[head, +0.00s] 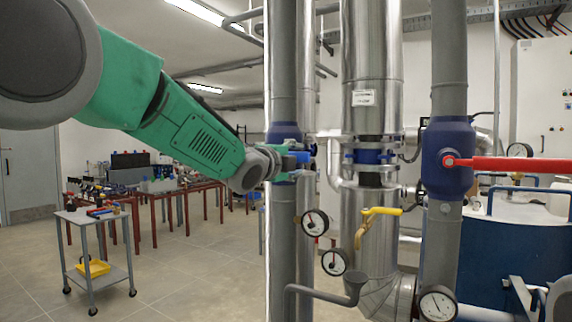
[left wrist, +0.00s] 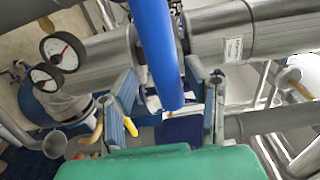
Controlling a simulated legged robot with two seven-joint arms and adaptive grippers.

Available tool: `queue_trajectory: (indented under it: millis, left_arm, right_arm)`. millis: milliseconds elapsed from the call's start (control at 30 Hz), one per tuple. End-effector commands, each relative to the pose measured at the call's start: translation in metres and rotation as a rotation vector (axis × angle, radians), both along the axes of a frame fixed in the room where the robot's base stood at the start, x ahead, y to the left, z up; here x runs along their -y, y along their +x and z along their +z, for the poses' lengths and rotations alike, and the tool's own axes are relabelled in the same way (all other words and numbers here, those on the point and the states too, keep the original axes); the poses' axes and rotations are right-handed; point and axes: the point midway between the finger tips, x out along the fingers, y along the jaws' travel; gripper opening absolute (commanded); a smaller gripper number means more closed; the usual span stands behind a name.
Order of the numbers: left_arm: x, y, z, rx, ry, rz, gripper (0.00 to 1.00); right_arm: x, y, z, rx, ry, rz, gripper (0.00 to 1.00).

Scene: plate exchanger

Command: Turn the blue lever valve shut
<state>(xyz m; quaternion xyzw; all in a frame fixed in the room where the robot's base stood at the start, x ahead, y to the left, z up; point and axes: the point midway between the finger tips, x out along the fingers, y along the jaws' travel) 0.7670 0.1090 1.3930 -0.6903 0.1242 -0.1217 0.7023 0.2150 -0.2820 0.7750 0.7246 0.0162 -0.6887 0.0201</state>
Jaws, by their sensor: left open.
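The blue lever (left wrist: 155,45) is a long straight handle in the left wrist view. It runs from the top edge down between the two fingers of my left gripper (left wrist: 162,78), which is open around it, with gaps on both sides. A dark blue valve body (left wrist: 180,130) shows beyond the lever's end. In the head view my left gripper (head: 297,160) is at the grey left pipe, just below the blue valve body (head: 284,131). The lever is mostly hidden behind the gripper there. My right gripper is not in view.
A red lever (head: 515,164) on the right pipe and a yellow lever (head: 382,211) stick out nearby. Pressure gauges (head: 315,222) sit below my gripper. A silver pipe (head: 370,60) stands close to the right. A trolley (head: 95,225) stands on open floor at left.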

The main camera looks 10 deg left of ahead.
Motion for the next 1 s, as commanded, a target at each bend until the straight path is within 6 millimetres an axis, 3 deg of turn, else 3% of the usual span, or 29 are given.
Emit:
queue_trajectory:
  millis: [400,600,1000]
  left_arm:
    - [-0.025,-0.071,0.0,-0.002,0.004,0.0,0.42]
    - [-0.035,-0.098,-0.002,-0.004,0.005,0.0,0.42]
    - [-0.038,-0.106,-0.002,-0.004,0.004,0.0,0.42]
  right_arm:
    - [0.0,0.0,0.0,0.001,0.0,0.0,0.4]
    - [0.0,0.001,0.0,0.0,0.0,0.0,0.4]
    - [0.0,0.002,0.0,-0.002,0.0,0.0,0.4]
